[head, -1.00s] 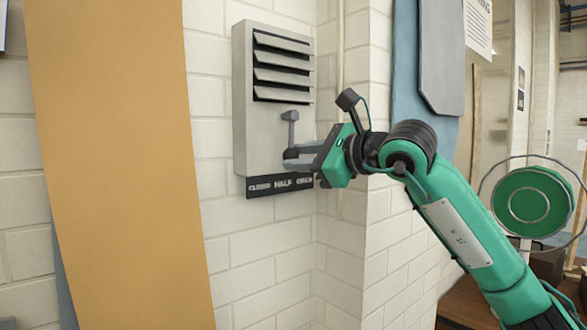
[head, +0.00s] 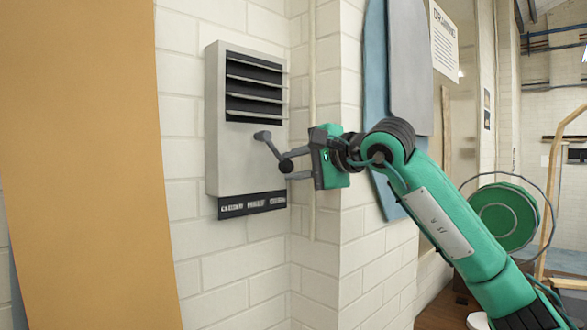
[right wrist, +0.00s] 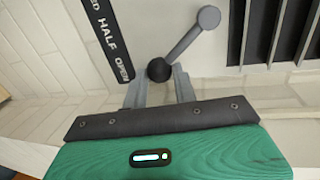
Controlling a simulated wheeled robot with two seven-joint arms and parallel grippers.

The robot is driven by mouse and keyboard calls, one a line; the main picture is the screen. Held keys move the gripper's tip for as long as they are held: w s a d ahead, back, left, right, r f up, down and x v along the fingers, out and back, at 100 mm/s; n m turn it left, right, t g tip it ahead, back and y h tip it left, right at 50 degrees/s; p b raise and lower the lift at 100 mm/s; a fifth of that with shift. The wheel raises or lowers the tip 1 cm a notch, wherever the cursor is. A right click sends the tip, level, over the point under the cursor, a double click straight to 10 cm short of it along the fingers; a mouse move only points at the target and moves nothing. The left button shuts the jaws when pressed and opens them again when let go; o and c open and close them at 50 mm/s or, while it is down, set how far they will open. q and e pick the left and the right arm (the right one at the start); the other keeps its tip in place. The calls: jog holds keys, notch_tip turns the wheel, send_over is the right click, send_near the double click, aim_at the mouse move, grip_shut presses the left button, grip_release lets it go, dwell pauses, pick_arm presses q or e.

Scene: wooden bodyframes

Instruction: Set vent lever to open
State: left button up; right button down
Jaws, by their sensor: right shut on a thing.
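The vent box (head: 218,120) is a grey wall unit with a dark louvred opening at its top. Its grey lever (head: 268,144) slants down and right from its pivot to a black knob (head: 286,165). A dark label strip (head: 252,205) runs below; the right wrist view reads HALF and OPEN on the strip (right wrist: 107,40), with the lever's knob end beside OPEN. My right gripper (head: 289,168) comes from the right and is shut on the knob. The right wrist view shows the knob (right wrist: 159,69) between its fingertips (right wrist: 160,86). My left gripper is out of view.
A tan upright panel (head: 85,160) stands at the left. A thin vertical pipe (head: 312,90) and a wall corner are just right of the vent. A green hose reel (head: 505,215) is at the right. The wall below the vent is clear.

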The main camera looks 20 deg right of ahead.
jog(key=shift+r+n, duration=0.2)
jog(key=shift+n, duration=0.2)
jog(key=c, duration=1.4)
grip_release()
jog(key=o, duration=0.3)
jog(key=shift+a, duration=0.15)
jog(key=shift+s+d+b, duration=0.3)
jog(key=shift+s, duration=0.1)
jog(key=shift+a+b+v, duration=0.15)
jog(key=shift+b+v, duration=1.05)
jog(key=shift+v, duration=2.05)
jog(key=shift+a+b+v, duration=0.15)
jog(key=shift+b+v, duration=1)
jog(key=shift+v, duration=2.05)
